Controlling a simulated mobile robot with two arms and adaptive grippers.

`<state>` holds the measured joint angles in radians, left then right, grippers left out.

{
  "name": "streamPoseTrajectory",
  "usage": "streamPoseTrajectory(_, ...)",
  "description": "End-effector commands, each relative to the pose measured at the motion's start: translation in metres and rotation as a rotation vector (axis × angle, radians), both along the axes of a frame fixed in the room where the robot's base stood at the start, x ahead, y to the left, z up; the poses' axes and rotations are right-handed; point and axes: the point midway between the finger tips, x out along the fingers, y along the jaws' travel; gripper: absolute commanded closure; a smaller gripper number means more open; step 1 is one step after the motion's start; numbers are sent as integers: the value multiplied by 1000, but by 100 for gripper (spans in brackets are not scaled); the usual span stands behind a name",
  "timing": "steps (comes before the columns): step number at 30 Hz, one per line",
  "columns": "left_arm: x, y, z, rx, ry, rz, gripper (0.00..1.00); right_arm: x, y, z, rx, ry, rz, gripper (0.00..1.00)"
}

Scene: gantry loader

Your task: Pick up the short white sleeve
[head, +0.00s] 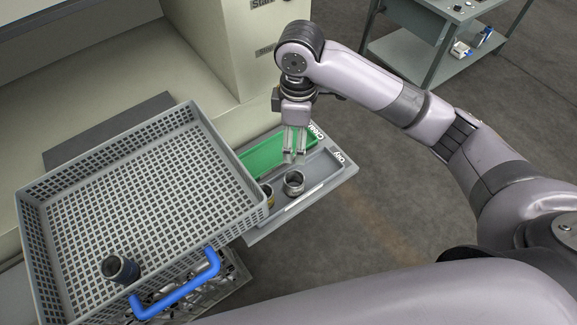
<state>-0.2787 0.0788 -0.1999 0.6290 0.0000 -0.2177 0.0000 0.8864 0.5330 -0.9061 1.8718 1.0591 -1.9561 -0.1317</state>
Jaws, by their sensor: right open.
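My right gripper (295,157) points down just above and behind this sleeve. Its fingers are apart, with nothing seen between them, and no contact with the sleeve can be made out. A second ring-like part (267,196) with a yellowish band is just left of the sleeve, partly hidden by the crate's rim. My left gripper is not in view.
A green bin (262,157) lies behind the grey compartment. A cream machine housing (240,45) rises behind. Open floor lies to the right.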

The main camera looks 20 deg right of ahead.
Motion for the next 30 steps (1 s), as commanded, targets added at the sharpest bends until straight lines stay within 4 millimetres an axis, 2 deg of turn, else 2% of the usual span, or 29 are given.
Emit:
streamPoseTrajectory(5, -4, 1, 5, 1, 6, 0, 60, -2, -1, -24, -2, 7, -2, 30)
streamPoseTrajectory(12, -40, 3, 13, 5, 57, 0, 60, -3, 0, -76, -3, 7, 0, 30)
streamPoseTrajectory(15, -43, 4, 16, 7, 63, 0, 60, -2, 0, -96, -2, 5, -2, 30)
streamPoseTrajectory(19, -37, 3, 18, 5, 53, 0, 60, -2, 0, -113, -1, 3, -1, 30)
streamPoseTrajectory(25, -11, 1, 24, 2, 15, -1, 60, -3, 1, -126, -1, 3, -1, 30)
streamPoseTrajectory(30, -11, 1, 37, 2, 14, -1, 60, -8, 3, -149, -2, 5, 0, 30)
